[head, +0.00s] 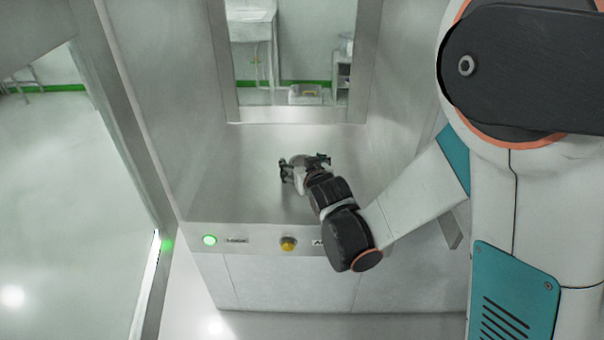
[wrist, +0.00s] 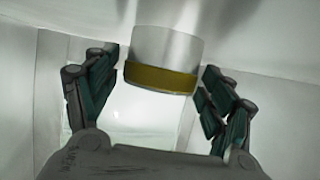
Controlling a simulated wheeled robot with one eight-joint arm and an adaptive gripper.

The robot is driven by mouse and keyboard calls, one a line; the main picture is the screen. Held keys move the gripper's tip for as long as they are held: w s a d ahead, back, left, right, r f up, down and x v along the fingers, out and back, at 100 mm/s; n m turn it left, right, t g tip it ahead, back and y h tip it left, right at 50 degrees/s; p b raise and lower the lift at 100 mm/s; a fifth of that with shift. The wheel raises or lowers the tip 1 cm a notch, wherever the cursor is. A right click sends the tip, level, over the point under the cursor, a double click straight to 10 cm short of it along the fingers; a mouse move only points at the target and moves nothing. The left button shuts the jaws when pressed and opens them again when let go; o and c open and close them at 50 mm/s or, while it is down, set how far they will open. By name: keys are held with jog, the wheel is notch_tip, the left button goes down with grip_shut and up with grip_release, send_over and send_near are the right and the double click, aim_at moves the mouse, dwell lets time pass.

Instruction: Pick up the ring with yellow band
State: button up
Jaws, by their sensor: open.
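The ring with the yellow band (wrist: 165,50) is a metallic cylinder with a dull yellow band (wrist: 160,78) around its lower end in the wrist view. It shows between and just beyond the fingers of my gripper (wrist: 160,100). The gripper is open, with one finger on each side and visible gaps to the ring. In the head view my gripper (head: 305,166) is low inside the metal chamber. There the ring is mostly hidden by the gripper and I cannot make it out clearly.
The steel chamber floor (head: 235,190) is bare around my gripper, with walls at both sides. A window (head: 295,60) opens at the back. The front panel carries a lit green button (head: 209,240) and a yellow button (head: 288,244). An open doorway lies at left.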

jog(key=shift+w+a+f, duration=0.15)
jog(key=shift+w+f, duration=0.05)
jog(key=shift+w, duration=0.35)
jog(key=c, duration=1.4)
jog(key=shift+r, duration=0.15)
